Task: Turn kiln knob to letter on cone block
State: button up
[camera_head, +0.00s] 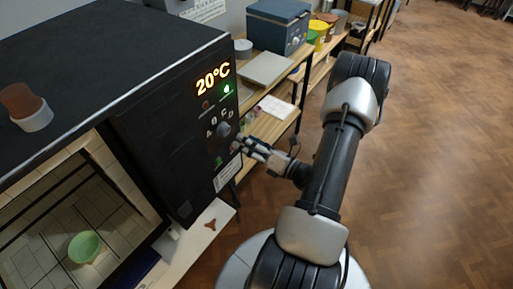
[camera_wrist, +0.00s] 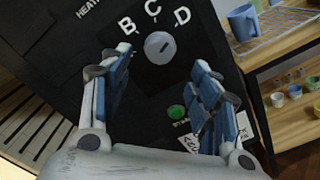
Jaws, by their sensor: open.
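The black kiln (camera_head: 165,130) stands at the left with its front panel facing right. Its grey round knob (camera_head: 223,130) is on the panel below a lit 20°C display, with letters around it. In the wrist view the knob (camera_wrist: 159,47) shows B, C and D above it and a short dark mark on its face; I cannot tell which letter it points to. My gripper (camera_head: 246,147) is open just in front of the panel, its fingers (camera_wrist: 160,62) apart on either side below the knob, not touching it. I cannot identify a cone block or its letter.
A green button (camera_wrist: 176,112) sits below the knob. A white and brown piece (camera_head: 30,115) stands on the kiln top. A green bowl (camera_head: 86,247) is inside the open kiln chamber. Wooden shelves (camera_head: 285,95) with a blue box (camera_head: 278,25) stand behind. The floor at right is clear.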

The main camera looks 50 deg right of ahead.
jog(key=s, duration=0.4)
jog(key=shift+d, duration=0.1)
jog(key=shift+w, duration=0.1)
dwell(0.3)
